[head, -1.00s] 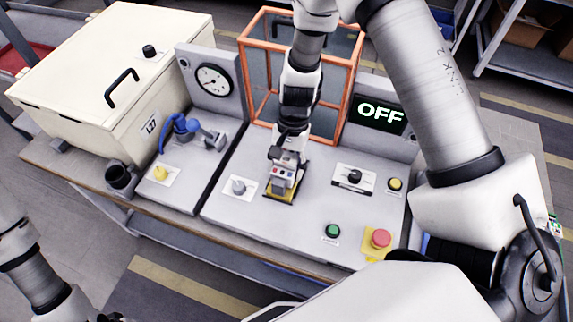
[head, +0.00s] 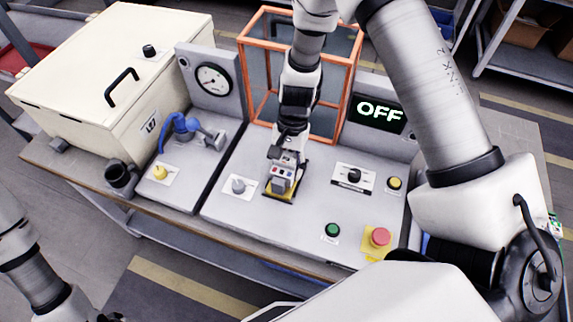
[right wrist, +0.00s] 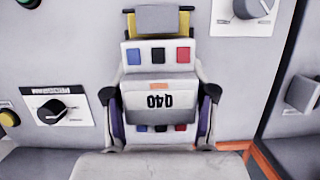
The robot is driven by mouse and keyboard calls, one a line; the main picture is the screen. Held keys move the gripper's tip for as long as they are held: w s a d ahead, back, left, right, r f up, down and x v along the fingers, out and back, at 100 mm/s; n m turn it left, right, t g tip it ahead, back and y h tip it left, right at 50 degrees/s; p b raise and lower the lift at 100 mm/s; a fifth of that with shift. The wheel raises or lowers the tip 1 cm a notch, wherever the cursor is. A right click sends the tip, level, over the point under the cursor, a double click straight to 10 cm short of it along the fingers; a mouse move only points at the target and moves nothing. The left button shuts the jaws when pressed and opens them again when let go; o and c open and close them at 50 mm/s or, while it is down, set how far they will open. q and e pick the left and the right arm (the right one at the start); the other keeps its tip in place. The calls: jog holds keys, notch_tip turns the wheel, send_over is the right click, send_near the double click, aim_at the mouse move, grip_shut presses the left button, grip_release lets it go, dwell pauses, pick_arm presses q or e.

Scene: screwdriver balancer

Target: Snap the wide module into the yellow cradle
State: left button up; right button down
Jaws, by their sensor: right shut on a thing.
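The wide module (head: 281,178) is a light grey block with red, black and blue terminals and an upside-down label reading 040. My right gripper (head: 286,158) reaches down over it and is shut on it. In the right wrist view my right gripper's fingers (right wrist: 160,100) press on both sides of the module (right wrist: 158,92). The yellow cradle (head: 276,196) lies on the grey panel under the module, its edge showing at the front. The cradle (right wrist: 163,18) shows beyond the module in the right wrist view. Whether the module is fully seated is hidden.
The grey panel carries a grey knob (head: 238,186), a black rotary switch (head: 354,176), a green button (head: 332,230) and a red stop button (head: 380,238). An orange-framed box (head: 245,45) and an OFF display (head: 379,113) stand behind. A cream chest (head: 95,90) is at left.

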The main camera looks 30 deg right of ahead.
jog(key=shift+s+f, duration=0.5)
jog(key=shift+f, duration=0.1)
dwell(0.4)
dwell(0.4)
jog(key=shift+f, duration=0.15)
dwell(0.5)
jog(key=c, duration=1.9)
grip_release()
jog(key=shift+a+f, duration=0.1)
jog(key=shift+o, duration=1)
jog(key=shift+w+f, duration=0.1)
jog(key=shift+w, duration=0.05)
jog(key=shift+w, duration=0.1)
